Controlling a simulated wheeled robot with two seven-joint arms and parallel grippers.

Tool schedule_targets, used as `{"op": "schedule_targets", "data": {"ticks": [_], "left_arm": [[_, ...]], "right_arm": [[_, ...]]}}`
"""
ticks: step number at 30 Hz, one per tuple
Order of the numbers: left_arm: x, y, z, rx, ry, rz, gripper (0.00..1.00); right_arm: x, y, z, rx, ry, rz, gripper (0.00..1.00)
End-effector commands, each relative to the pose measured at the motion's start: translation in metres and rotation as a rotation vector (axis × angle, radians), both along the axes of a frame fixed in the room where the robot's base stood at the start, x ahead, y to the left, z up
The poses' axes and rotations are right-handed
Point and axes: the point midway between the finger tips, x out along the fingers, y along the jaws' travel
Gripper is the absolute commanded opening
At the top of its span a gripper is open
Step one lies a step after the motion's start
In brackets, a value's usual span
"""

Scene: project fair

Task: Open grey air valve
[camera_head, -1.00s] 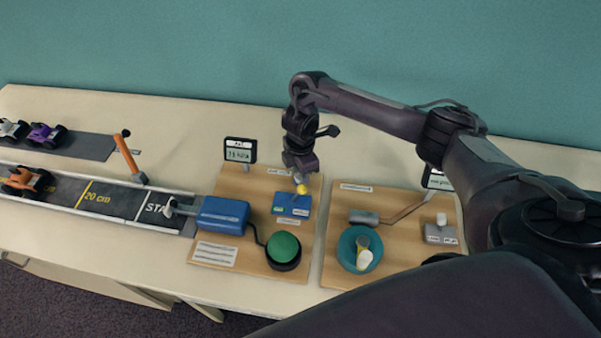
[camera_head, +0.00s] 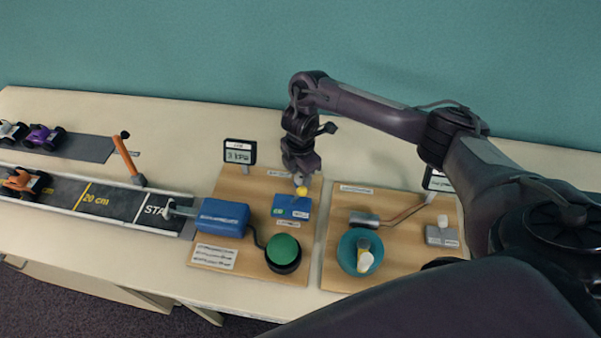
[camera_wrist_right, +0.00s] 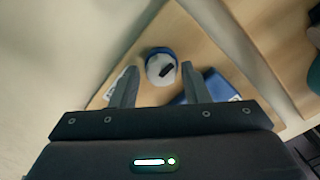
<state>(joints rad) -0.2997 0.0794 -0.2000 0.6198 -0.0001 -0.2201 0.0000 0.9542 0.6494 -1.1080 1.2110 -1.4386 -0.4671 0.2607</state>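On the left wooden board, a blue box (camera_head: 292,209) with small labels carries a yellow-topped part (camera_head: 301,191) directly under my right gripper (camera_head: 301,180). On the right board stands a grey block (camera_head: 441,236) with a pale knob; which of these is the air valve is not clear. In the right wrist view my gripper's two fingers (camera_wrist_right: 157,87) are apart, on either side of a round pale cap with a dark mark and blue rim (camera_wrist_right: 161,68). No contact shows. My left gripper is not in view.
A small display (camera_head: 239,152) reads about 3 kPa. A blue unit (camera_head: 222,216) and a green dome (camera_head: 284,248) share the left board. A teal dish (camera_head: 348,256) is on the right board. The car track (camera_head: 100,197) lies left. The table back is clear.

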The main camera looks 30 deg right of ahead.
Motion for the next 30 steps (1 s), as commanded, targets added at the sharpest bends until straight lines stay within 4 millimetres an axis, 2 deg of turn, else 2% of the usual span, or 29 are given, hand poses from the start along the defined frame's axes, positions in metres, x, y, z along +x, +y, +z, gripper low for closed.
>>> {"op": "schedule_targets", "data": {"ticks": [2,11,14,21,25,30], "left_arm": [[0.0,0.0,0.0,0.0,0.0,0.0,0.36],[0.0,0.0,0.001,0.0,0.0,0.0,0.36],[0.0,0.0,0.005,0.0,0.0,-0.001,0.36],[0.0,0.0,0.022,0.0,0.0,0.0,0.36],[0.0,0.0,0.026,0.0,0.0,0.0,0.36],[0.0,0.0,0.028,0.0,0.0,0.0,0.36]], "right_arm": [[0.0,0.0,-0.001,0.0,0.001,0.0,0.52],[-0.001,0.0,0.001,0.0,0.003,0.0,0.52],[0.0,-0.001,0.012,-0.002,0.0,0.001,0.52],[0.001,-0.001,0.056,-0.003,-0.002,0.001,0.52],[0.001,-0.001,0.071,-0.002,-0.001,0.001,0.52],[-0.001,0.0,0.077,-0.001,0.002,-0.001,0.52]]}}
